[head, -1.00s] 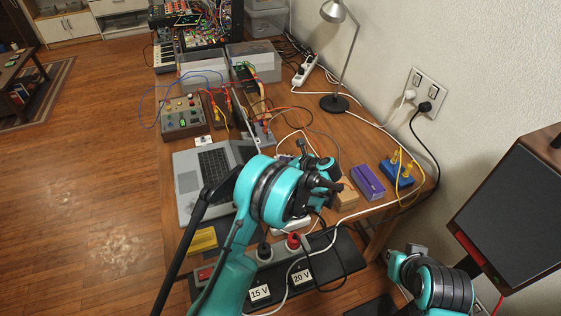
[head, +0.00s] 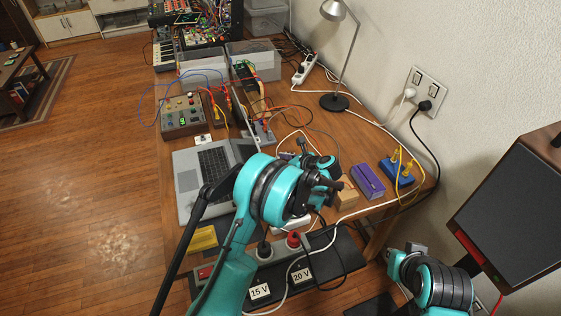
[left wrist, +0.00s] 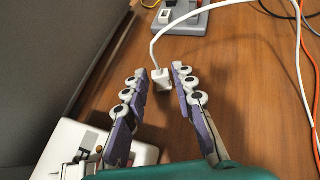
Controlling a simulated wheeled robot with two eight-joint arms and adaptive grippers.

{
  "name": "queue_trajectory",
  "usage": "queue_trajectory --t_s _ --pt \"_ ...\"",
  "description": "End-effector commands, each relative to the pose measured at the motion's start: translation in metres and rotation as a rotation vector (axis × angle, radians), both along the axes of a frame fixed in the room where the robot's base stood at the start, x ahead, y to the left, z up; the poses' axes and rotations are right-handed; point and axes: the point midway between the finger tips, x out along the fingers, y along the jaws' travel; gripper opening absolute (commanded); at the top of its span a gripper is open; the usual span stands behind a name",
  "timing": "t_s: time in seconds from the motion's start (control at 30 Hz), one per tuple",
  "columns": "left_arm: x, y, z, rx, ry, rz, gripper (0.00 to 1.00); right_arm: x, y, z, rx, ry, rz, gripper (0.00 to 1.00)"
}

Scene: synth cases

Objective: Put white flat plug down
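The white flat plug (left wrist: 161,78) is between the fingertips of my left gripper (left wrist: 160,76) in the left wrist view, with its white cable arching up and right. In the head view, my left gripper (head: 328,187) is over the near part of the table, right of the laptop, and my arm hides the plug. My right arm shows at the lower right, but I cannot make out its gripper.
The open laptop (head: 187,181) is on the left. A wooden block (head: 346,194), a purple box (head: 367,182) and a blue box with yellow plugs (head: 396,172) stand on the right. A power strip (head: 265,255) lies in front. Loose cables cross the table.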

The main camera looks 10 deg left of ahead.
Motion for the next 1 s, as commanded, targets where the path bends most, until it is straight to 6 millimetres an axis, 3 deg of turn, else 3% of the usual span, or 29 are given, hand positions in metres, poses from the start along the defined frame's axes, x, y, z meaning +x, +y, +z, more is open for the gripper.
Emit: queue_trajectory --t_s 0.4,0.67,0.77,0.87,0.9,1.0 --pt "-0.045 -0.069 0.048 -0.001 0.000 -0.004 0.26 0.000 0.000 0.040 0.000 0.000 0.000 0.00" --pt "-0.052 -0.082 0.068 0.018 -0.008 -0.023 0.26 0.000 0.000 0.046 0.000 0.000 0.000 0.00" --pt "-0.038 -0.071 0.108 0.103 -0.040 -0.109 0.26 0.000 0.000 0.045 0.000 0.000 0.000 0.00" --pt "-0.017 -0.055 0.187 0.294 -0.082 -0.285 0.26 0.000 0.000 0.045 0.000 0.000 0.000 0.00" --pt "-0.010 -0.050 0.225 0.403 -0.092 -0.372 0.26 0.000 0.000 0.045 0.000 0.000 0.000 0.00" --pt "-0.007 -0.052 0.312 0.715 -0.080 -0.593 0.26 0.000 0.000 0.045 0.000 0.000 0.000 0.00"
